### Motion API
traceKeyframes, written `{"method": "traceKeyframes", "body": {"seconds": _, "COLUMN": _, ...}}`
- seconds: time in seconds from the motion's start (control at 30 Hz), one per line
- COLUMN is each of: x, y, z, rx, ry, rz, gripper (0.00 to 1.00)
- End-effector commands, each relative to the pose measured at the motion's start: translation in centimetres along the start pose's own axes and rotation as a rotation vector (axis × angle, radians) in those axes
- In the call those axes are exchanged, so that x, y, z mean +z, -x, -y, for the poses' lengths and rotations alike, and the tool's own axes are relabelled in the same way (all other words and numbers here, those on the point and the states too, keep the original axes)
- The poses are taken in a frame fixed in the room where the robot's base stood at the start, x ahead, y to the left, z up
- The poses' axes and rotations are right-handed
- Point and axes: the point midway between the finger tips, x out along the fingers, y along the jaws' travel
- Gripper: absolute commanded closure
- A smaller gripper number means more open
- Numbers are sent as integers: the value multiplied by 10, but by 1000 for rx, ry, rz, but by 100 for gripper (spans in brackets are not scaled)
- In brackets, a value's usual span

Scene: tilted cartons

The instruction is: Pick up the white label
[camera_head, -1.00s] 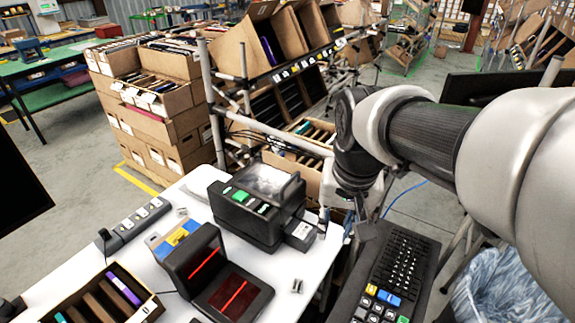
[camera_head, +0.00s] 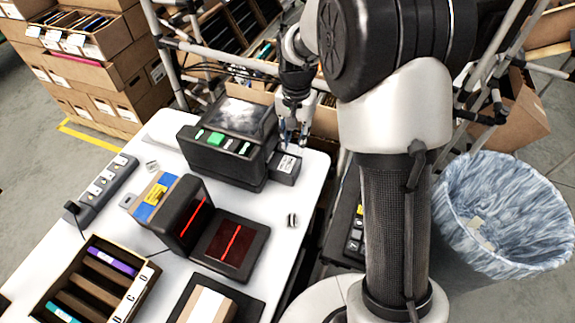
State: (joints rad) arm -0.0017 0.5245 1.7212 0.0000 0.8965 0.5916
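The white label (camera_head: 288,163) lies on the small dark ledge at the right side of the black label printer (camera_head: 222,150). The printer has a green button and a clear top cover. My gripper (camera_head: 293,142) points down just above and behind the label. Its two fingertips look apart with nothing between them, and they appear clear of the label. The exact height of the gap is hard to judge.
A black scanner (camera_head: 180,213) with red lines stands at the front. A sorting box (camera_head: 68,262) and a power strip (camera_head: 105,185) are left on the white table (camera_head: 165,150). A bin (camera_head: 445,215) stands right. Cartons and a tube rack are behind.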

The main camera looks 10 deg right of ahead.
Motion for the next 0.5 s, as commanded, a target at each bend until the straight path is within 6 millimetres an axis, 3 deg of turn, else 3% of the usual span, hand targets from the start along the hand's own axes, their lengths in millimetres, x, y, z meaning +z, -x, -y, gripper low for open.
{"method": "traceKeyframes", "body": {"seconds": 0.03, "x": 1, "y": -14, "z": 0, "rx": 2, "ry": 1, "rz": 3, "gripper": 74}}
{"method": "traceKeyframes", "body": {"seconds": 0.13, "x": 0, "y": -30, "z": 0, "rx": 1, "ry": 1, "rz": 1, "gripper": 74}}
{"method": "traceKeyframes", "body": {"seconds": 0.5, "x": 0, "y": -55, "z": 2, "rx": 0, "ry": 1, "rz": 0, "gripper": 74}}
